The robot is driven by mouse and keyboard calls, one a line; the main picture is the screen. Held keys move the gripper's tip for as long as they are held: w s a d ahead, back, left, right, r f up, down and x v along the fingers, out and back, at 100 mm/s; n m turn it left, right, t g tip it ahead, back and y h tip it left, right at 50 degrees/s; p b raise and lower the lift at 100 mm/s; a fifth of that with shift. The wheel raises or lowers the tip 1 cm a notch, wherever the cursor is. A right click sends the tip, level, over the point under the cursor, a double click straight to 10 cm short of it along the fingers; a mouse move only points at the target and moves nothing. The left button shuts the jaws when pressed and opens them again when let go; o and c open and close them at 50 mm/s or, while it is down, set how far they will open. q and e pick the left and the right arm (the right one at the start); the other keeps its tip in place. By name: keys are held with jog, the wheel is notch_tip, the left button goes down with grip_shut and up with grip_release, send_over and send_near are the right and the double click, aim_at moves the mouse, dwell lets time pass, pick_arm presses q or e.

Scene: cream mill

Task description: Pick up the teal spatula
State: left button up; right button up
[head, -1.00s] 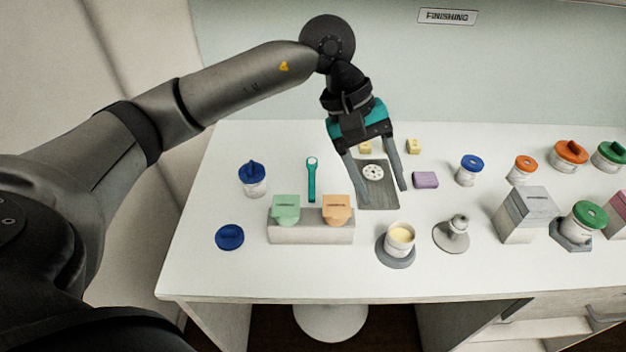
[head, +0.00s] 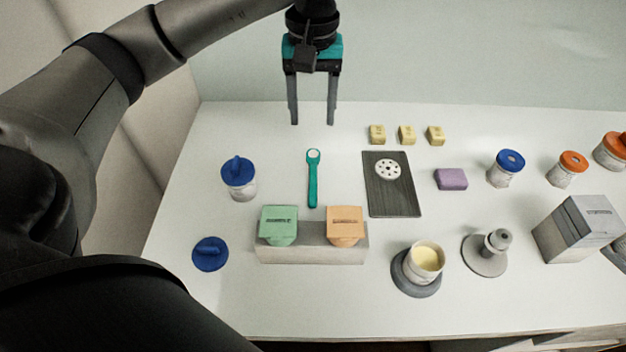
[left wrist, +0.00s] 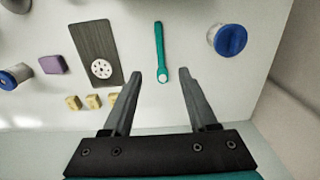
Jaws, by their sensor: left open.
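The teal spatula (head: 313,180) lies flat on the white table, its round pale end toward the back wall and its handle toward the front. It also shows in the left wrist view (left wrist: 160,52), with its round end near the space between the fingertips. My left gripper (head: 312,122) is open and empty, pointing down behind the spatula's round end in the head view. The fingers (left wrist: 173,72) look apart from the spatula. My right gripper is not in view.
A dark board (head: 392,195) with a white perforated disc lies right of the spatula. A blue-lidded jar (head: 239,180) stands left. A grey block (head: 310,250) holding green and orange pieces is in front. Yellow blocks (head: 406,135) sit at the back right.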

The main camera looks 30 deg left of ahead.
pick_arm(q)
notch_tip(320, 180, down, 3)
jog(key=b, duration=0.2)
send_over(313, 186)
notch_tip(313, 186, down, 10)
jog(key=shift+r+b, duration=0.15)
jog(key=shift+b, duration=0.3)
jog(key=shift+f, duration=2.95)
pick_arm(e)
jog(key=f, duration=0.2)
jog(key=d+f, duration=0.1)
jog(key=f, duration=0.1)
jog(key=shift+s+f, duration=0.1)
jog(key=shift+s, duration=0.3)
pick_arm(q)
jog(key=shift+c, duration=0.3)
grip_shut()
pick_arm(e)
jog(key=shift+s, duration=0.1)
